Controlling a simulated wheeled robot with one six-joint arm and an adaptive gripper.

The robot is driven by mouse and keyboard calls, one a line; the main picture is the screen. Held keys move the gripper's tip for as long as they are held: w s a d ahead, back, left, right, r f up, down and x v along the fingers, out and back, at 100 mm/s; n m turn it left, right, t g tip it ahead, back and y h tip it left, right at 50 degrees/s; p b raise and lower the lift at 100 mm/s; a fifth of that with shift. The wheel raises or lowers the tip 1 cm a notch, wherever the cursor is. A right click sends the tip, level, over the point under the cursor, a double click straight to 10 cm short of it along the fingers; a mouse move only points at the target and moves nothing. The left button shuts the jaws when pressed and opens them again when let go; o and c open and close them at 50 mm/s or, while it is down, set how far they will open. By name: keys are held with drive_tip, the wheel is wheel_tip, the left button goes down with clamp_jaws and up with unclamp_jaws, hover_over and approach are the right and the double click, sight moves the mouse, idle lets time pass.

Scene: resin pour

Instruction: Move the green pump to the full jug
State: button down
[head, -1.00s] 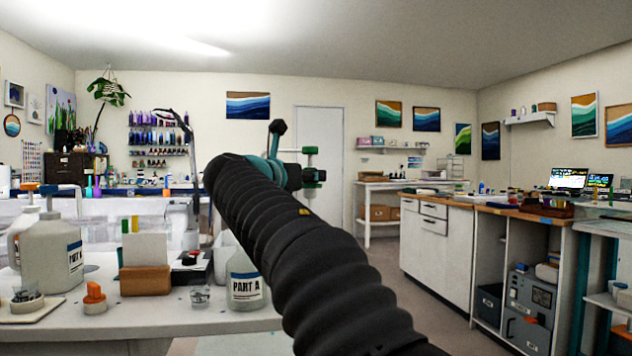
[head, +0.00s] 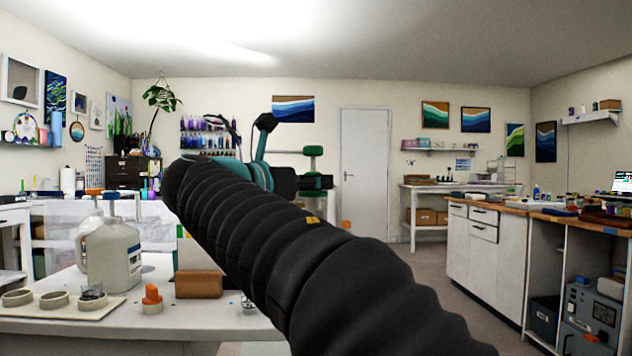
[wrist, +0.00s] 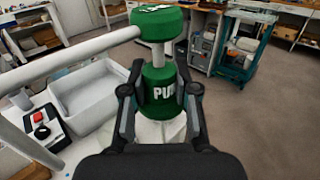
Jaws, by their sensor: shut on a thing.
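My gripper (wrist: 160,100) is shut on the green pump (wrist: 160,78), with one finger on each side of its lettered collar. The pump is upright, and its white spout points left in the wrist view. A pale, whitish shape shows below the collar; I cannot tell what it is. In the head view, the green pump (head: 313,150) shows beyond my arm, and my gripper (head: 287,182) is partly hidden. I cannot tell which jug is full.
The bench (head: 200,325) also holds a tray with rings (head: 62,312), an orange piece (head: 152,295) and a brown block (head: 198,284). A white bin (wrist: 92,100) lies left of the pump in the wrist view. Open floor (wrist: 270,125) shows at right.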

sight(306, 154)
drive_tip(key=shift+r+p, duration=2.35)
drive_tip(key=shift+r, duration=2.75)
